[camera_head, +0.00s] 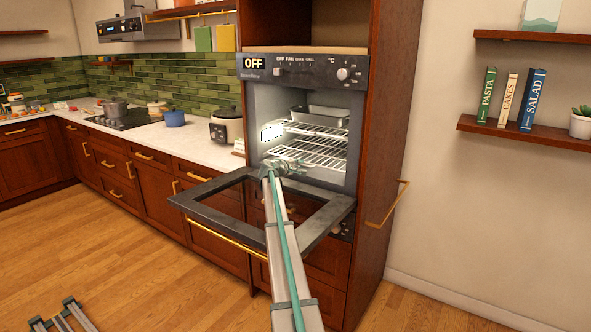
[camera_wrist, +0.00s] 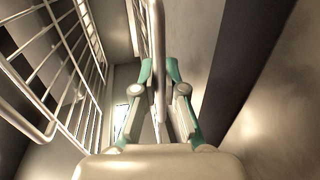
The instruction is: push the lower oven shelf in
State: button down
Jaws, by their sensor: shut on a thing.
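The lower oven shelf (camera_head: 322,151) is a wire rack inside the open oven, below the upper shelf. My gripper (camera_head: 277,166) is at the shelf's front left, over the inner end of the lowered oven door (camera_head: 205,209). In the wrist view, my gripper (camera_wrist: 160,72) has its teal-tipped fingers closed around a thin metal rail of the lower shelf (camera_wrist: 159,97), seen nearly edge-on. My gripper and arm hide part of the shelf's front edge in the head view.
The upper shelf (camera_head: 335,131) holds a metal pan (camera_head: 328,112); its wires also fill the left of the wrist view (camera_wrist: 75,80). The oven's side walls lie close around the shelves. A handle (camera_head: 385,205) sticks out from the cabinet at right.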

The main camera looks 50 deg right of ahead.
jog(key=shift+w+d+r, duration=0.1)
jog(key=shift+d+r, duration=0.05)
jog(key=shift+d, duration=0.05)
jog(key=c, duration=1.2)
grip_release()
jog(key=shift+d, duration=0.1)
jog(key=v, duration=1.2)
